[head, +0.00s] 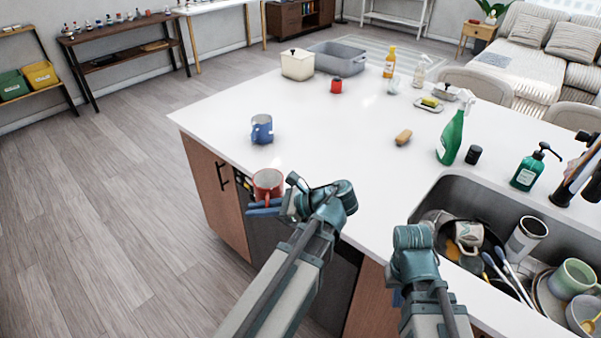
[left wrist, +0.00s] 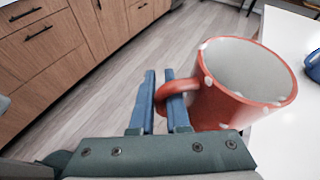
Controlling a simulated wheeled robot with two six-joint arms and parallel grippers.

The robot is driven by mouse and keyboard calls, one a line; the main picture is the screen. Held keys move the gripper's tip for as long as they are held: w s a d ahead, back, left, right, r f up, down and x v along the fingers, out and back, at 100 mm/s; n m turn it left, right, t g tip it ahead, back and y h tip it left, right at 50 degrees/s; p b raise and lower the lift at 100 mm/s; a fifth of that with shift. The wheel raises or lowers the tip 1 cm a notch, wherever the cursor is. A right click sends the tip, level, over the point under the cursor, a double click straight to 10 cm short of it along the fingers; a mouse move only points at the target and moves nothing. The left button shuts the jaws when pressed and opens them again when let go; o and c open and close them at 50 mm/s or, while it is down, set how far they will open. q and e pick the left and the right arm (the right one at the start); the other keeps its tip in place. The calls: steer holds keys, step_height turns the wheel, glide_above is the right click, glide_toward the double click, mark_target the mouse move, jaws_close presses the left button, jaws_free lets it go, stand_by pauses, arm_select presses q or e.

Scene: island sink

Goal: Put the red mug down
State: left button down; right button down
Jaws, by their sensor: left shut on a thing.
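The red mug (head: 268,181) with pale dots is at the left front edge of the white island top (head: 330,130). In the left wrist view the mug (left wrist: 241,85) is upright or nearly so, its mouth facing up. My left gripper (head: 264,208) has its blue fingers on the mug's handle; in the wrist view the fingers (left wrist: 163,97) pinch the handle, one passing through its loop. The counter edge shows just right of the mug; I cannot tell whether its base touches the top. My right gripper (head: 396,297) is mostly hidden behind its own wrist near the sink.
A blue mug (head: 262,129) stands on the counter behind the red mug. The sink (head: 450,192) holds several dishes. The counter's middle is clear.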

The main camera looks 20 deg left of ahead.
arm_select(q)
steer(key=w+d+m+t, duration=0.1)
steer(key=w+d, duration=0.2)
steer(key=w, duration=0.2)
steer(key=w+d+f+m+t+b, duration=0.1)
steer(key=w+d+t, duration=0.1)
steer(key=w, duration=0.3)
steer(key=w+d+m+t, duration=0.2)
steer(key=w+d, duration=0.1)
steer(key=w, duration=0.2)
steer(key=shift+w+d+f, duration=0.1)
steer(key=shift+d+f, duration=0.1)
steer(key=shift+d, duration=0.1)
steer(key=shift+w+d, duration=0.35)
arm_select(e)
steer(key=shift+f, duration=0.7)
